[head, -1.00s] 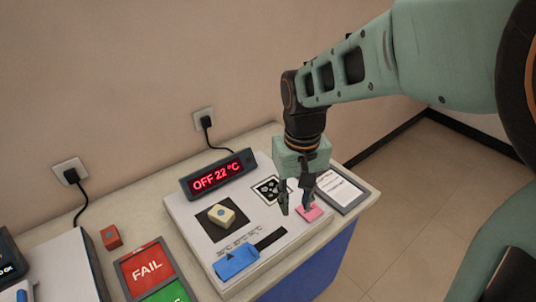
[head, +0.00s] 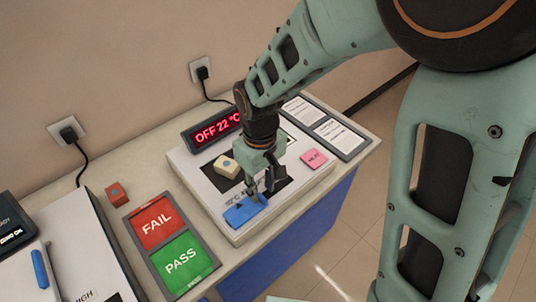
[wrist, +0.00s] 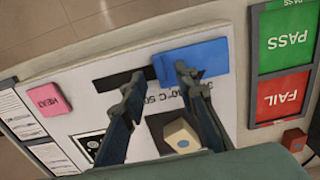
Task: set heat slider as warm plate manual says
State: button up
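The blue heat slider (head: 246,209) sits at the left end of its dark slot on the white warm plate unit (head: 290,206). In the wrist view the slider (wrist: 205,58) has its end between my fingertips. My gripper (head: 258,192) is low over the slider's right end. Its fingers (wrist: 160,78) are apart, one over the slider and one over the dark slot; I cannot tell whether they touch. The scale print is partly covered. The red display (head: 217,127) reads OFF 22 °C, partly hidden. A pink HEAT button (head: 314,159) is on the unit's right. The manual sheets (head: 335,132) lie behind it, too small to read.
A beige block with a blue dot (head: 227,166) sits on the unit's dark pad, close to my gripper. A FAIL/PASS tray (head: 157,222) and a small red block (head: 117,194) are to the left. The table's front edge is near the unit.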

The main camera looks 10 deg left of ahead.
jog(key=shift+f, duration=1.45)
jog(key=shift+c, duration=0.6)
grip_shut()
